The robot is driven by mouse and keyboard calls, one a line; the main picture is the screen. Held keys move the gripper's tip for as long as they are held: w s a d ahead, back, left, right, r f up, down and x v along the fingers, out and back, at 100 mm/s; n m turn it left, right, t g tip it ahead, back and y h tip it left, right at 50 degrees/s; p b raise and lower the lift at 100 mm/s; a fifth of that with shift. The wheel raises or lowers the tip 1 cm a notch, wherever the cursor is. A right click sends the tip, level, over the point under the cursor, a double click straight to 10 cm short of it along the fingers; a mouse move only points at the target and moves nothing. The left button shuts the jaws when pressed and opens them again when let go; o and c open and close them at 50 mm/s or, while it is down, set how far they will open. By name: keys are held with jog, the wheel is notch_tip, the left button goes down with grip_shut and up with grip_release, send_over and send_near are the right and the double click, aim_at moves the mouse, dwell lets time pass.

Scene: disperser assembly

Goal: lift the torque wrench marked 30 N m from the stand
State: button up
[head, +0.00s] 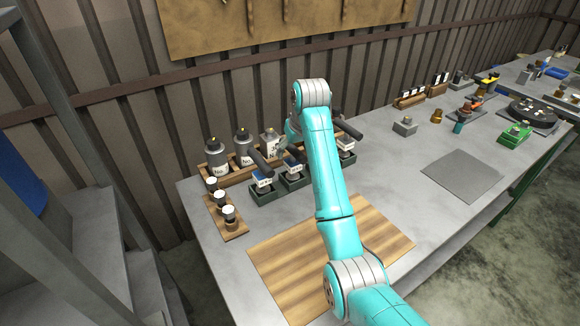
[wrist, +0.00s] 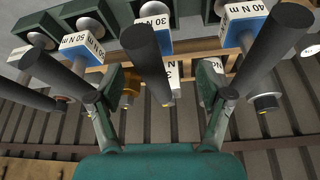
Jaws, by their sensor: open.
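In the wrist view the torque wrench marked 30 N m (wrist: 152,50) is in the middle. Its blue-and-white head sits at a dark green stand (wrist: 155,12) and its dark handle points down in the picture. My gripper (wrist: 160,95) is open, one finger on each side of this handle, with visible gaps. The wrench marked 50 N m (wrist: 80,45) is to the left and the one marked 40 N m (wrist: 247,25) to the right, their handles close to my fingers. In the head view my arm hides much of the gripper and the middle of the stand row.
In the head view, bottles (head: 217,160) stand in a wooden rack behind the stands. Small capped jars (head: 230,216) stand on a wooden strip at front left. A striped wooden board (head: 285,262) lies in front, bare. A grey mat (head: 462,176) lies to the right.

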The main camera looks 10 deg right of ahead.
aim_at(291, 157)
jog(key=shift+w+x, duration=0.2)
jog(key=shift+x, duration=1.4)
jog(key=shift+w+x, duration=0.2)
jog(key=shift+x, duration=1.4)
jog(key=shift+d+r, duration=0.15)
jog(key=shift+r, duration=0.1)
grip_shut()
